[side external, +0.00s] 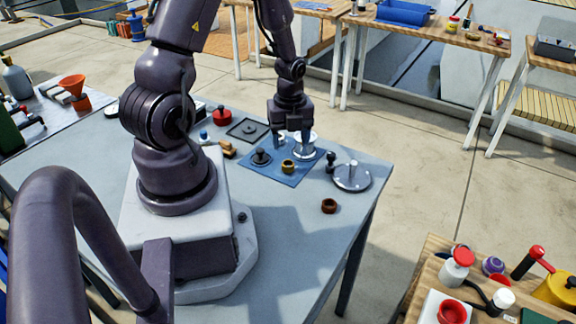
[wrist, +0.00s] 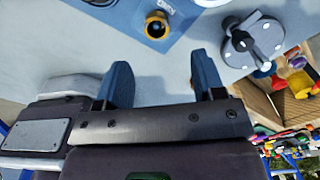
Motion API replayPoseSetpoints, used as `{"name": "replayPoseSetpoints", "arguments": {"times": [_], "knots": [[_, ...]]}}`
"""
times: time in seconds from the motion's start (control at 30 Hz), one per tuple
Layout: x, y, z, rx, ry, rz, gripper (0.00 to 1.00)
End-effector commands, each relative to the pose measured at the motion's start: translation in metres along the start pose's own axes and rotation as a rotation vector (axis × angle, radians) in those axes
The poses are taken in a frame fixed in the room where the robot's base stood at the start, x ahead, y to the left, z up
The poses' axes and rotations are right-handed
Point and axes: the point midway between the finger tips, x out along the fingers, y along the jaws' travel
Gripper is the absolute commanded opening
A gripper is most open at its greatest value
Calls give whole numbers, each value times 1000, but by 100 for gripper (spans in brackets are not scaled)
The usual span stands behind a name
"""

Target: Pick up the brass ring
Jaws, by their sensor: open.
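The brass ring (side external: 288,166) is a small yellow-gold band with a dark middle. It rests on the blue mat (side external: 290,178) near the mat's front edge. In the wrist view the brass ring (wrist: 157,16) is near the top, beyond the fingertips and roughly between them sideways.
A silver drum-like part (side external: 306,148) stands close by my gripper. A black-knobbed part (side external: 261,157) is left of the ring. A grey disc with a handle (side external: 352,177) stands at right. A brown ring (side external: 329,206) lies nearer the table's edge. The front tabletop is clear.

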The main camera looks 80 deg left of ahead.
Motion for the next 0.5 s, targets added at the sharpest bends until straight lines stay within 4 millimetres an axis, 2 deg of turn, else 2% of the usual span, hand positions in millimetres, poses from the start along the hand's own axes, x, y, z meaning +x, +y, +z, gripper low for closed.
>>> {"name": "replayPoseSetpoints", "arguments": {"times": [0.1, 0.33, 0.5], "knots": [[15, 0, 0, 0, 2, 2, 63], [30, 1, 0, -1, 1, 2, 63], [55, 5, -1, -2, 1, 3, 63]]}}
